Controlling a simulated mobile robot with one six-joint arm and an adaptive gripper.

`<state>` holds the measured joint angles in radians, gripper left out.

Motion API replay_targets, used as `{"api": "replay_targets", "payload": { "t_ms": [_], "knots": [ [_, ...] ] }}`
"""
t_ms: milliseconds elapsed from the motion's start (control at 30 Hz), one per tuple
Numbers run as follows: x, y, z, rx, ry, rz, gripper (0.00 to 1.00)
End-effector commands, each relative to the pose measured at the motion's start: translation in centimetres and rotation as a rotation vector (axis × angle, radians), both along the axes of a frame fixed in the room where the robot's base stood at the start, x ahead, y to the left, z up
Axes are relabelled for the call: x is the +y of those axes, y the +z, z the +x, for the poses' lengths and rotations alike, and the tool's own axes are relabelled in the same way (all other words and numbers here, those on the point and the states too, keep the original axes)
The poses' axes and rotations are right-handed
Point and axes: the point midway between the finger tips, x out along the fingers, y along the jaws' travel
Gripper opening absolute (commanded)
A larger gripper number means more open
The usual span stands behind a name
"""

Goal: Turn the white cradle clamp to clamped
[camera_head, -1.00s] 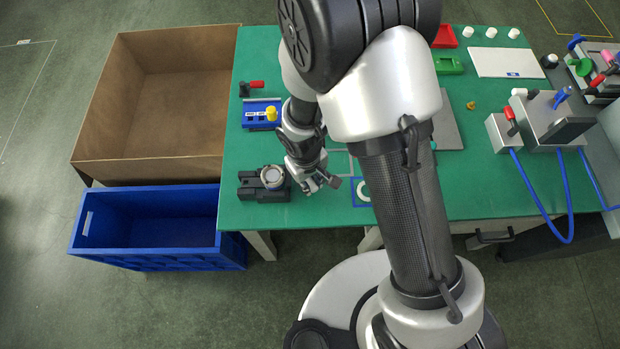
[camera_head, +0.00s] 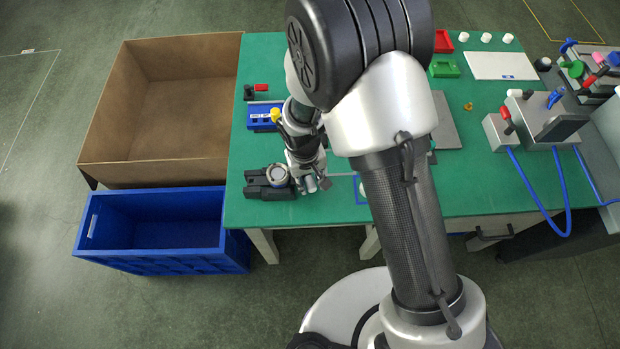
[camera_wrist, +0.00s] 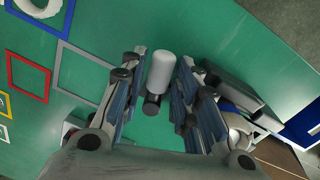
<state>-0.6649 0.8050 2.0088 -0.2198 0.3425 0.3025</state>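The white handle of the cradle clamp (camera_wrist: 158,71) stands on a dark stem in the wrist view. It lies between the two fingers of my gripper (camera_wrist: 154,85), with green gaps showing on both sides. My gripper is open around the handle and does not visibly touch it. In the head view my gripper (camera_head: 314,184) is low over the table, just right of the black cradle (camera_head: 262,190) with a silver round part on top. A dark body also shows right of the fingers in the wrist view (camera_wrist: 222,78). In the head view my gripper largely hides the handle.
The green table (camera_head: 470,190) has coloured outline frames, including a red frame (camera_wrist: 28,78). A blue block (camera_head: 262,116) and a red-handled clamp (camera_head: 261,87) sit farther back. A blue crate (camera_head: 150,262) and a brown box (camera_head: 100,165) stand left of the table.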

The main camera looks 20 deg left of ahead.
Motion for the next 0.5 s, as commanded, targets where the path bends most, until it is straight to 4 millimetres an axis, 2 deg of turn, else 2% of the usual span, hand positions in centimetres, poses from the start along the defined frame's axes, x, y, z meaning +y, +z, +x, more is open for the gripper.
{"api": "replay_targets", "payload": {
  "t_ms": [100, 500],
  "knots": [
    [0.00, 0.00, 0.00, 0.000, 0.000, 0.000, 0.40],
    [0.06, 0.29, 0.02, -0.002, 0.001, 0.001, 0.40]
  ]
}}
